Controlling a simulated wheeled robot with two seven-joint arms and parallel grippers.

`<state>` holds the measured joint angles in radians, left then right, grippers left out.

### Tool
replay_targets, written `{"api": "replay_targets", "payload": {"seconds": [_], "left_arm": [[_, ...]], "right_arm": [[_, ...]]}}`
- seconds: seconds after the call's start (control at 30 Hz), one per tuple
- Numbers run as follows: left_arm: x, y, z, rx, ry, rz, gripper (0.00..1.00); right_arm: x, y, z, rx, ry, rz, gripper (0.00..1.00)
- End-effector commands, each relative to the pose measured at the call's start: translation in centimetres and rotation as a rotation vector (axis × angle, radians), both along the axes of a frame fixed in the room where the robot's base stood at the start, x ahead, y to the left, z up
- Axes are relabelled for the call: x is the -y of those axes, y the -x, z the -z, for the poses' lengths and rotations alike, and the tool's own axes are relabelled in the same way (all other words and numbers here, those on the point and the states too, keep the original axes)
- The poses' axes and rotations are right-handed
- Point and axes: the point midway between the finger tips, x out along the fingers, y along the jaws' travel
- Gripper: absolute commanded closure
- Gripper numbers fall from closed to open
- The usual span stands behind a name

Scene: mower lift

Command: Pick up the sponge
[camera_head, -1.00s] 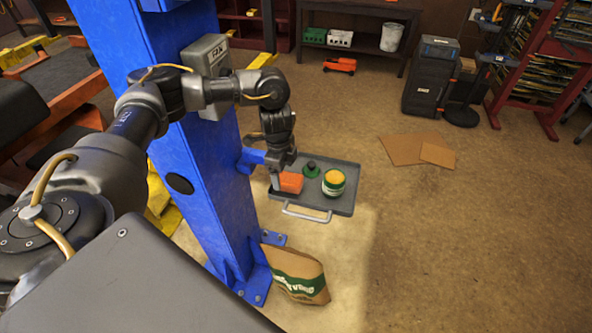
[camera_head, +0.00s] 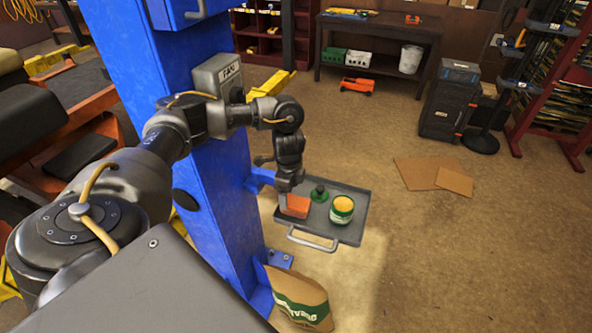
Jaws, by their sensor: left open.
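The sponge (camera_head: 298,206) looks like an orange block lying at the left end of a grey tray (camera_head: 350,229) fixed to the blue post. My left gripper (camera_head: 285,200) points down at the sponge's left and far side, very close to it. It is open. The gripper partly covers the sponge, and I cannot tell whether the fingers touch it or stand around it. My right gripper is not in view.
A green-lidded item with a dark knob (camera_head: 319,194) and a green and white tin with yellow on top (camera_head: 341,209) stand right of the sponge. The blue post (camera_head: 222,190) rises close left. A paper sack (camera_head: 298,298) stands on the floor below; floor to the right is mostly clear.

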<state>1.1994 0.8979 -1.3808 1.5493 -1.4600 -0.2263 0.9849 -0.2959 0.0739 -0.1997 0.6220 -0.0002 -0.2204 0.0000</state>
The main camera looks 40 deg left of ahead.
Motion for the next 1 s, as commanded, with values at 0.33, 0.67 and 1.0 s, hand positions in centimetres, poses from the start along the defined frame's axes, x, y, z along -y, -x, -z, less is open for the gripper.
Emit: {"api": "replay_targets", "payload": {"seconds": [0.33,0.67,1.0], "left_arm": [[0.2,-0.1,3.6,-0.005,-0.001,0.001,0.20],[0.2,-0.2,5.2,-0.001,-0.001,0.002,0.20],[0.2,-0.2,5.2,-0.001,0.000,0.002,0.57]], "right_arm": [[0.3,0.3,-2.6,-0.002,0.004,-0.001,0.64],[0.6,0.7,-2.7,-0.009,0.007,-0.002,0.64],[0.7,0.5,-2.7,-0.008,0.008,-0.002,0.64]]}}
